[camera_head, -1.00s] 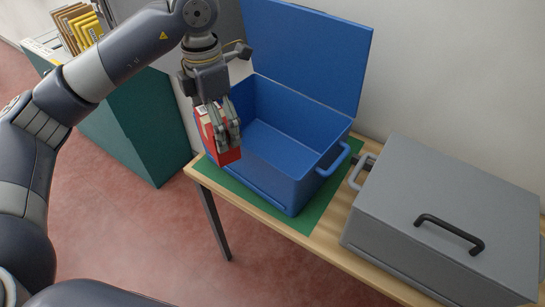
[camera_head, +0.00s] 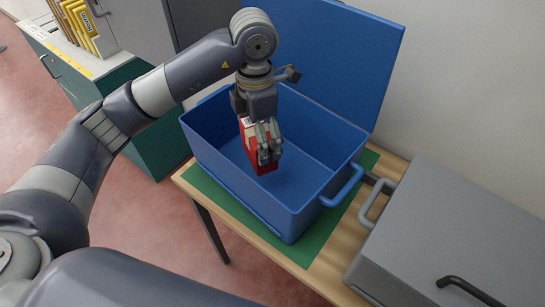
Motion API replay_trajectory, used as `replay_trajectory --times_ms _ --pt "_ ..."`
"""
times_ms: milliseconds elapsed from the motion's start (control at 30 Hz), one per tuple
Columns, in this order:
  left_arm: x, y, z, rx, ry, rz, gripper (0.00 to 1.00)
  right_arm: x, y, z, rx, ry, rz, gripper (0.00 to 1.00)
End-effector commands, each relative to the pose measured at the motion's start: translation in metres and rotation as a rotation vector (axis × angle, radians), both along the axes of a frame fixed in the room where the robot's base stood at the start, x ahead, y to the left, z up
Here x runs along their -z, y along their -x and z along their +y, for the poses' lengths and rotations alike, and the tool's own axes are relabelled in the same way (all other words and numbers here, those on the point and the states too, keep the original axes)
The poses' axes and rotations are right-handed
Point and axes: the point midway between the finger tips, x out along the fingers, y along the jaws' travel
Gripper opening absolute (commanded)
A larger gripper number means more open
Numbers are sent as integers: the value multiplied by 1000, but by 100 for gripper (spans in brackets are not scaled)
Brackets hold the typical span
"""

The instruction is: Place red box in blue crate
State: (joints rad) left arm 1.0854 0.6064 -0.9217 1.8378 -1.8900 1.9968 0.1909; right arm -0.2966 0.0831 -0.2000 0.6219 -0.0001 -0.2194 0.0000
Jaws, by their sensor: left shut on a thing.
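The red box (camera_head: 257,157), with a white label near its top, is held upright in my left gripper (camera_head: 268,157). The gripper is shut on it, and its fingers hide part of the box. In the picture the box appears over the opening of the blue crate (camera_head: 258,207). I cannot tell how far its lower end is from the crate floor. The crate's lid stands open at the back, and its near end has a blue handle. My right gripper is not in view.
The crate stands on a green mat (camera_head: 320,243) on a wooden table (camera_head: 345,255). A closed grey case (camera_head: 455,235) with a black handle is at the right. A teal cabinet (camera_head: 135,125) with yellow folders (camera_head: 75,25) stands at the left.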

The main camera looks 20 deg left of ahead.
Motion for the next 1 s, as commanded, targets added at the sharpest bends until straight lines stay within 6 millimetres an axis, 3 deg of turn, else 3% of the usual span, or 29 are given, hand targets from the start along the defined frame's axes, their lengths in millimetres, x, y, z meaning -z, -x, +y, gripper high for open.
replay_trajectory --times_ms 200,400,600,833,1000 --pt "57 1 0 -2 0 6 52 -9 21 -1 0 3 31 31" --pt "94 1 0 0 0 1 52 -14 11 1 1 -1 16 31" --pt "91 -12 -6 0 2 -2 52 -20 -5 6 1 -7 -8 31" --pt "90 -37 -18 0 1 -1 52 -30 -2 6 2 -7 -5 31" --pt "104 -36 -17 0 0 0 52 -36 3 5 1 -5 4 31"
